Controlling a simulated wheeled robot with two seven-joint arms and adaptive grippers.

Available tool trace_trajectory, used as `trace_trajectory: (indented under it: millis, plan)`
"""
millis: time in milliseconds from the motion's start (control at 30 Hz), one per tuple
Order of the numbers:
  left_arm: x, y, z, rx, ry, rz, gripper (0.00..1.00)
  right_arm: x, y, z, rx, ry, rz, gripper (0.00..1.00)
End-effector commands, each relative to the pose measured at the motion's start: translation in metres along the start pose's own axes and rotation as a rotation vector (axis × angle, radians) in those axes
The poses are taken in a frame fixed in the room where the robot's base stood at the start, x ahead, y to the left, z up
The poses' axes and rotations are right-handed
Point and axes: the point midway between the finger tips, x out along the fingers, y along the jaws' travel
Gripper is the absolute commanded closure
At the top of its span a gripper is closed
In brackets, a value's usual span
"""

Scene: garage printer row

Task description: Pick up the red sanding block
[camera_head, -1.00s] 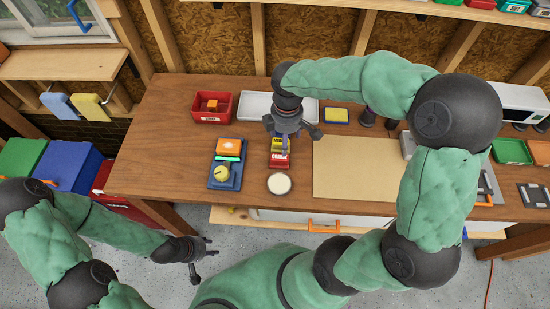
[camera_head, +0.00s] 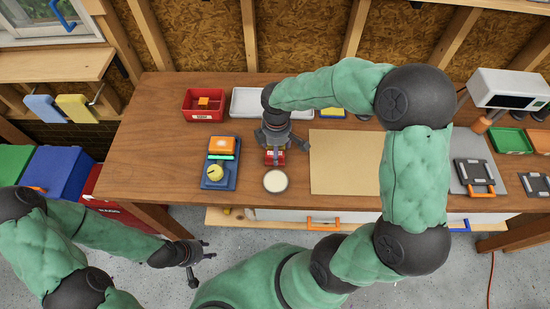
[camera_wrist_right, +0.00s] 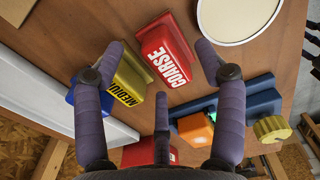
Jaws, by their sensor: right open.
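The red sanding block (camera_wrist_right: 167,52), labelled COARSE, lies on the wooden bench. In the head view it (camera_head: 274,158) shows just in front of my right gripper (camera_head: 278,142). In the wrist view my right gripper (camera_wrist_right: 160,62) is open and empty, its fingers spread on both sides of the red block, with no clear contact. A yellow block (camera_wrist_right: 129,88) labelled MEDIUM lies beside the red one, and a blue block (camera_wrist_right: 71,97) is partly hidden behind a finger. My left gripper (camera_head: 201,255) hangs open and empty in front of the bench, away from the blocks.
A round white-topped container (camera_head: 276,181) stands close in front of the red block. A blue tray (camera_head: 213,183) with an orange block and a yellow knob lies left. A red bin (camera_head: 190,105) and white tray (camera_head: 243,101) are behind. A tan board (camera_head: 345,170) lies right.

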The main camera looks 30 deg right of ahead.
Motion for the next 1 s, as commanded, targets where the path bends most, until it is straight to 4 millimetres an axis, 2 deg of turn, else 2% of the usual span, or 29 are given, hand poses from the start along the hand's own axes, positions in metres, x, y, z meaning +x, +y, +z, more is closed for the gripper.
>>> trace_trajectory:
  millis: [33,133,367,467,600,1000]
  plan:
    - [0.004,-0.002,0.0,0.0,0.0,0.0,0.6,0.011,-0.001,0.0,0.0,-0.002,-0.003,0.29]
    - [0.007,-0.002,0.0,0.0,0.0,0.0,0.6,0.021,-0.001,0.0,0.0,-0.001,-0.002,0.29]
    - [0.006,-0.002,0.0,0.0,0.0,0.0,0.6,0.023,0.0,0.0,0.0,-0.001,-0.001,0.29]
    - [0.006,-0.002,0.0,0.0,0.0,0.0,0.6,0.023,0.0,0.0,0.0,-0.001,-0.001,0.51]
    - [0.006,-0.002,0.0,0.0,0.0,0.0,0.6,0.023,0.0,0.0,0.0,-0.001,-0.001,0.91]
    - [0.006,-0.002,0.0,0.0,0.0,0.0,0.6,0.021,0.0,0.0,0.0,-0.001,-0.001,0.92]
